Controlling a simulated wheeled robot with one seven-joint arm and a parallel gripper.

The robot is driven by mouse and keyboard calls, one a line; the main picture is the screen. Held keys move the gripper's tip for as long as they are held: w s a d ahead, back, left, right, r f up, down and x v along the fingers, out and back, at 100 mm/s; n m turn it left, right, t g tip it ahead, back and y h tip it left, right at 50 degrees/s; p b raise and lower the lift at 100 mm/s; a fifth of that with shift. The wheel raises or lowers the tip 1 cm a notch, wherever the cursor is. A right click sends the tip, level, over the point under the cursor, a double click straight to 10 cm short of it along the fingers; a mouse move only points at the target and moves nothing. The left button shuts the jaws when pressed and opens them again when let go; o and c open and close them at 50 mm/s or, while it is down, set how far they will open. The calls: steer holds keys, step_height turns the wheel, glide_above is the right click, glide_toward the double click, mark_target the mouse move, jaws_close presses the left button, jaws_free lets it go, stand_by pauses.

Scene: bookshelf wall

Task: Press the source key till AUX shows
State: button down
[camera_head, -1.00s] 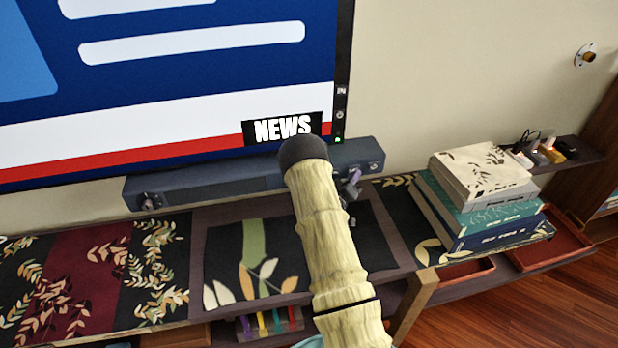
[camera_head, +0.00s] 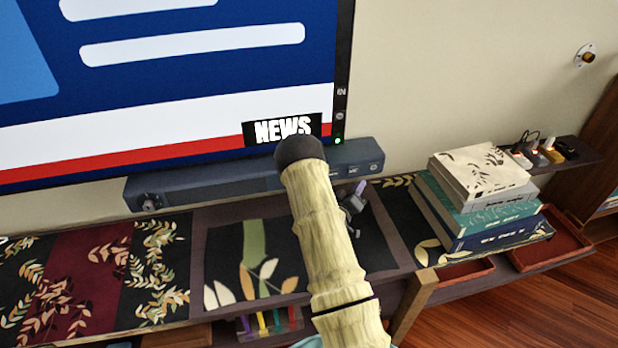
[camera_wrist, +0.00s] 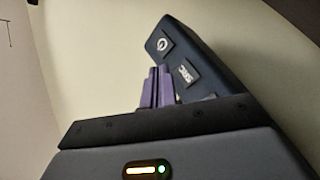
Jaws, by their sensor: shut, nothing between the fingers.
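The dark blue soundbar (camera_head: 220,187) lies below the television, and my arm hides part of its middle. At its right end, the source key (camera_head: 352,170) and the round power key (camera_head: 374,168) show. In the wrist view the source key (camera_wrist: 187,74), marked SRC, is just right of and above my gripper (camera_wrist: 158,72), and the power key (camera_wrist: 163,44) is beyond the tips. My gripper (camera_head: 361,186) has purple fingers, is shut and empty, and appears apart from the key. I see no AUX text on the visible parts of the soundbar.
The television (camera_head: 190,100) shows NEWS, with a small green light at its lower right corner. A stack of books (camera_head: 480,200) stands on the right of the cabinet, near red trays (camera_head: 555,245). A small shelf with plugs (camera_head: 550,155) is behind. Wall space above the books is clear.

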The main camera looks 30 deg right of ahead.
steer(key=shift+s+a, duration=0.15)
steer(key=shift+s, duration=0.45)
steer(key=shift+s+a, duration=0.15)
steer(key=shift+s, duration=0.4)
steer(key=shift+w, duration=0.15)
